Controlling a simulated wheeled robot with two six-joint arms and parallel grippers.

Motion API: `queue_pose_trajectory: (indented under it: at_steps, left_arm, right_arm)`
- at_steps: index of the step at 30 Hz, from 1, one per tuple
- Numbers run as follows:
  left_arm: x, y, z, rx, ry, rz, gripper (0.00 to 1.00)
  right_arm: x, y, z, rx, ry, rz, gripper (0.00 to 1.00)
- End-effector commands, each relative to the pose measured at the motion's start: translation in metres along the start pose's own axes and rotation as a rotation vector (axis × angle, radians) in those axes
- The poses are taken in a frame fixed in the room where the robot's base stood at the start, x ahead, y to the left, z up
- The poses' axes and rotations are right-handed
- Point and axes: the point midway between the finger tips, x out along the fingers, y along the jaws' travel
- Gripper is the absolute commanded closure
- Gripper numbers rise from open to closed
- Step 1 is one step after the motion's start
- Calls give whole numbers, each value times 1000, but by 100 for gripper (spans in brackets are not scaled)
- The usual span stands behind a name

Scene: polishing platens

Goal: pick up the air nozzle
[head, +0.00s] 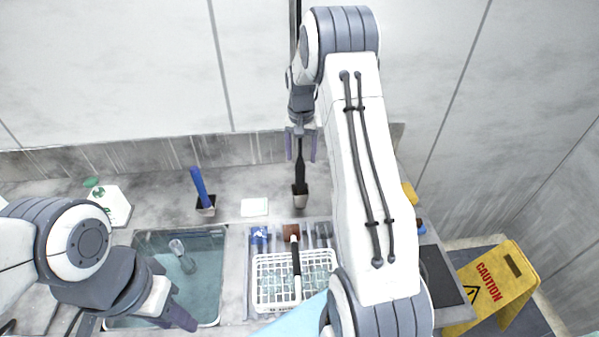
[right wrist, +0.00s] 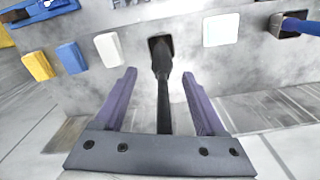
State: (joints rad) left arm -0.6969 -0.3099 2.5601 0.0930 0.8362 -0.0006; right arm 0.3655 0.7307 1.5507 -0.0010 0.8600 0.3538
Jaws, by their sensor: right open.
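The air nozzle (head: 300,170) is black and slim. It stands upright in a small holder (head: 299,200) at the back of the counter. In the right wrist view the air nozzle (right wrist: 163,95) runs between my fingers, with its far end at the dark holder opening (right wrist: 160,44). My right gripper (head: 301,147) is open around the upper part of the nozzle, with a gap on both sides in the wrist view (right wrist: 160,76). My left gripper (head: 172,300) is low at the left over the sink's edge; its jaws are not clear.
A blue-handled tool (head: 200,184) stands in a holder left of the nozzle. A white pad (head: 254,207) lies between them. A white basket (head: 262,296) with a black-handled tool (head: 295,252) is in front. A sink (head: 213,285) is left, a yellow caution sign (head: 497,284) right.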

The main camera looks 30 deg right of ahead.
Motion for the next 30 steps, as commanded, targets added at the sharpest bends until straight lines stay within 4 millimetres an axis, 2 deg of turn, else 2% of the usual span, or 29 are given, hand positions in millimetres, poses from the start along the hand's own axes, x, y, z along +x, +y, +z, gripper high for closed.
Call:
queue_pose_trajectory:
  at_steps: [4, 11, 16, 21, 29, 30]
  left_arm:
    - [-10, 1, 0, 2, 0, 0, 63]
    - [-19, 1, -1, 3, 0, 0, 63]
    - [-40, 3, -2, 6, 0, 0, 63]
    - [-46, 3, -2, 8, 0, 0, 63]
    - [-45, 3, -2, 8, 0, 0, 63]
    - [-45, 3, -2, 8, 0, 0, 63]
  right_arm:
    - [22, -1, 2, -4, -5, 2, 28]
    - [38, -3, 2, -6, -3, 1, 28]
    - [60, -4, 4, -7, -7, 2, 28]
    - [81, -4, 2, -7, -2, 0, 28]
    - [86, -4, 2, -6, 0, -1, 28]
    - [86, -4, 2, -6, 0, -1, 35]
